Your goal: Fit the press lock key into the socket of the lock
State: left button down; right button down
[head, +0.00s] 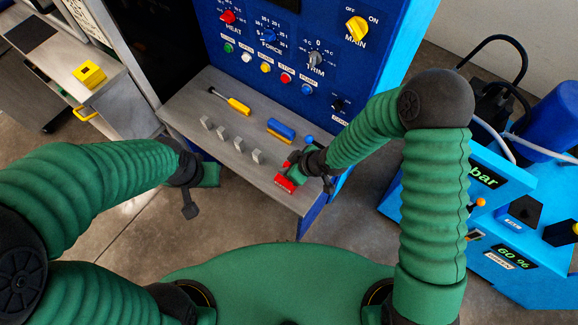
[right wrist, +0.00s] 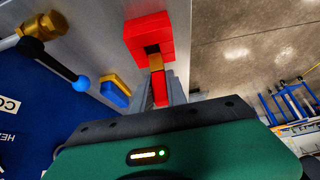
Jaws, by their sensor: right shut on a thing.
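The lock is a red block (head: 284,184) near the front edge of the grey shelf. In the right wrist view the red block (right wrist: 149,30) shows a dark socket opening facing my gripper. My right gripper (right wrist: 160,90) is shut on the press lock key (right wrist: 160,90), which has a red body and a brass-coloured end. The brass end is at the mouth of the socket, in line with it; I cannot tell how far in it sits. In the head view my right gripper (head: 296,172) hides most of the key. My left gripper (head: 189,199) hangs away from the shelf; its jaws are unclear.
The grey shelf (head: 215,83) holds a yellow-handled screwdriver (head: 238,106), several grey blocks (head: 222,134) and a blue-and-yellow piece (head: 281,129). A blue-ended lever (right wrist: 80,83) is close to the right gripper. The blue control panel (head: 285,40) rises behind the shelf.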

jog(key=shift+d+f, duration=0.2)
jog(key=shift+f, duration=0.05)
jog(key=shift+f+b, duration=0.35)
jog(key=shift+b, duration=0.1)
jog(key=shift+a+r+p, duration=0.1)
jog(key=shift+r+p, duration=0.3)
jog(key=shift+d, duration=0.2)
dwell(1.1)
jog(key=shift+f+b, duration=1)
jog(key=shift+f, duration=0.4)
jog(key=c, duration=1.3)
grip_release()
jog(key=shift+o, duration=0.2)
